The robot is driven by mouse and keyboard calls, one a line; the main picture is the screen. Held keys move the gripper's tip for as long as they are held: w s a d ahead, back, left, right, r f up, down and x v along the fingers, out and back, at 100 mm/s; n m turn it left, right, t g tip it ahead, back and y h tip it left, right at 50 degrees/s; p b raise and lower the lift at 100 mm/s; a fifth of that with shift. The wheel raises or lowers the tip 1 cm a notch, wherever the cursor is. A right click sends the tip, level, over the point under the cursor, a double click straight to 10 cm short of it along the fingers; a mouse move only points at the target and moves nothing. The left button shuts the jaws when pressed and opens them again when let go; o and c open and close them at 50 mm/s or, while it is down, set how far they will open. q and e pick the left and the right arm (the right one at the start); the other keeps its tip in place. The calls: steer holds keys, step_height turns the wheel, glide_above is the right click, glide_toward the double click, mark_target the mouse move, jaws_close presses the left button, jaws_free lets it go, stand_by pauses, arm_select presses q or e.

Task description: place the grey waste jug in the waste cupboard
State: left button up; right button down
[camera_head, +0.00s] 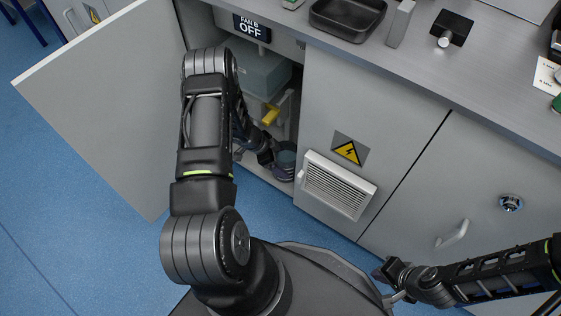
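The waste cupboard stands open, its wide door (100,100) swung out to the left. A small dark grey round container (287,160), which looks like the waste jug, sits low at the cupboard opening, upright. My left arm reaches down into the opening, and my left gripper (270,154) is right beside the container. Its fingers are mostly hidden, so I cannot tell whether they hold it. My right gripper (387,284) is low in front of the cabinets, fingers apart and empty.
Inside the cupboard are a grey box (263,75) and a yellow part (271,115). A closed front with a vent grille (338,186) borders the opening on the right. The bench top (470,75) above carries a black tray (347,17). Blue floor (75,220) is clear at left.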

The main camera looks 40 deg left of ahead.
stand_by(0.3)
arm_select(q)
steer(key=o, duration=1.3)
steer(key=shift+f, duration=0.1)
steer(key=shift+s+a+r+p, duration=0.15)
steer(key=shift+r+p, duration=0.15)
steer(key=shift+r, duration=0.3)
steer(key=p+v, duration=0.2)
steer(key=v, duration=0.2)
steer(key=shift+a+r, duration=0.1)
steer(key=shift+r, duration=0.3)
steer(key=s+a, duration=0.2)
steer(key=s, duration=0.1)
steer(key=s+a+p, duration=0.1)
steer(key=s+a, duration=0.1)
steer(key=a, duration=0.1)
steer(key=s+a, duration=0.3)
steer(key=shift+s+a+f, duration=0.1)
steer(key=shift+s+f, duration=0.25)
steer(key=shift+f, duration=0.05)
